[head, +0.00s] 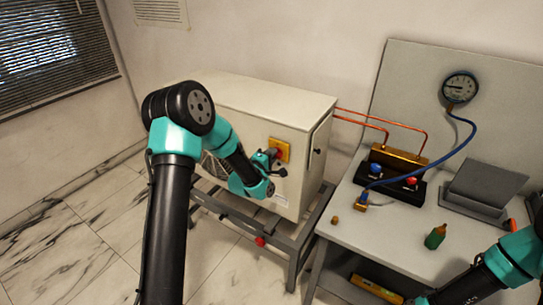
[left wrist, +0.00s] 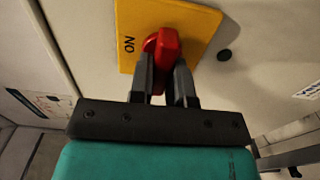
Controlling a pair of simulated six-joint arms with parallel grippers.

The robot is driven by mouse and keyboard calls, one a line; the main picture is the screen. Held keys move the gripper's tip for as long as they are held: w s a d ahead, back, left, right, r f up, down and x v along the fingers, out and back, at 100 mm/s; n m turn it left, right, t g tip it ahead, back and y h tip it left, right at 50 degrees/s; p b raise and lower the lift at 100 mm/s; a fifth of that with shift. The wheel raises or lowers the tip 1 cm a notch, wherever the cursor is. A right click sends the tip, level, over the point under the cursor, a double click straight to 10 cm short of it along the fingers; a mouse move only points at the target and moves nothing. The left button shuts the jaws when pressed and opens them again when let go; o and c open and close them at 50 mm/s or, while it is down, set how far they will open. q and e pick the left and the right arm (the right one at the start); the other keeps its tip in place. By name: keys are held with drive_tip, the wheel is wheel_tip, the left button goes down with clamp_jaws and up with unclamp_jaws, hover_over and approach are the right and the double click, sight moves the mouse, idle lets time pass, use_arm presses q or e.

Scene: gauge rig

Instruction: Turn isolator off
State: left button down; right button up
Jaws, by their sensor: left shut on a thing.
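The isolator is a red rotary handle (left wrist: 166,48) on a yellow plate (left wrist: 203,24), fixed to the face of a cream cabinet. The letters ON show on the plate, left of the handle in the left wrist view. In the head view the yellow plate (head: 284,146) is partly behind my left gripper (head: 273,160). My left gripper also shows in the left wrist view (left wrist: 162,84), its two dark fingers shut on the handle from either side. The handle's base is partly hidden by the fingers. My right arm enters at the lower right; its jaws are out of frame.
The cream cabinet (head: 240,95) stands on a grey metal frame (head: 283,238). Copper pipes (head: 385,117) run from it to a bench at right with a valve block (head: 393,181), a gauge (head: 460,88), a blue hose and a small green cylinder (head: 435,237). Floor at left is clear.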

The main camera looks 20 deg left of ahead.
use_arm(q)
drive_tip(key=c, duration=1.1)
unclamp_jaws()
drive_tip(key=shift+s, duration=0.15)
drive_tip(key=s, duration=0.5)
drive_tip(key=s+a, duration=0.1)
drive_tip(key=s, duration=0.5)
drive_tip(key=s+a, duration=0.1)
drive_tip(key=s, duration=0.5)
drive_tip(key=shift+a, duration=0.1)
